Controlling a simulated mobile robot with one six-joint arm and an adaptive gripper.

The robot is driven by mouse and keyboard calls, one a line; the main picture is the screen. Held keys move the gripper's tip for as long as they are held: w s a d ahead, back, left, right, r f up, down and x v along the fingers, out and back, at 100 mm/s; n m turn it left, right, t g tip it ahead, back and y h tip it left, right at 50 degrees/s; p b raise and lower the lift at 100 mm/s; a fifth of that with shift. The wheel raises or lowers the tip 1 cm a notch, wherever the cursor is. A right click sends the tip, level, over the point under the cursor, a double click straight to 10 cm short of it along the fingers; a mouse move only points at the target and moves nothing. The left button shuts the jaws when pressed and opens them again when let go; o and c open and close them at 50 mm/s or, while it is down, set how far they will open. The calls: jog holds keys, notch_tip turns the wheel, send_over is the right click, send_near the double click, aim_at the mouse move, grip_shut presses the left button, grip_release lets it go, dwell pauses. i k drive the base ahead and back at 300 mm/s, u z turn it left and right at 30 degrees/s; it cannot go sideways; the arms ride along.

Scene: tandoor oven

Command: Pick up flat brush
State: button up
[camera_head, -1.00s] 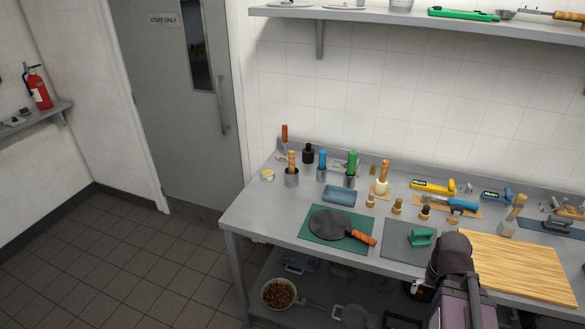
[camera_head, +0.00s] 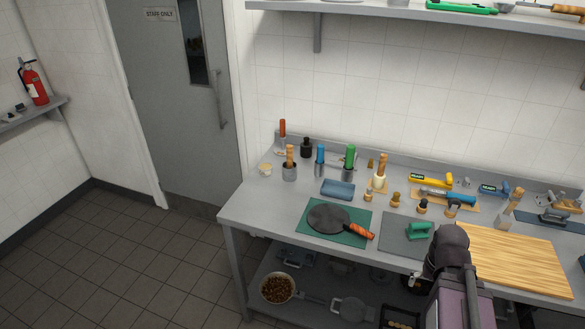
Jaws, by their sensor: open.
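No brush can be named with certainty at this size. One brush-like tool with a wooden handle and a pale grey block-shaped lower end (camera_head: 509,209) stands tilted at the back left edge of the wooden board; I cannot tell whether it is the flat brush. Other wooden-handled tools stand in holders, one in a grey cup (camera_head: 289,172) and one in a cream pot (camera_head: 380,184). My arm rises at the lower right, in front of the bench. My gripper's fingers do not show.
The steel bench (camera_head: 262,205) carries a green mat (camera_head: 350,236) with a dark round pan (camera_head: 329,217), a blue tray (camera_head: 338,188), a green-handled press (camera_head: 419,230) and a wooden board (camera_head: 525,265). A wall shelf (camera_head: 400,13) hangs above. Open floor lies left.

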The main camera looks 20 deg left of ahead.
aim_at(290, 147)
jog(key=z, duration=0.15)
jog(key=k, duration=0.6)
jog(key=u, duration=2)
jog(key=i, duration=1.05)
jog(key=u, duration=0.05)
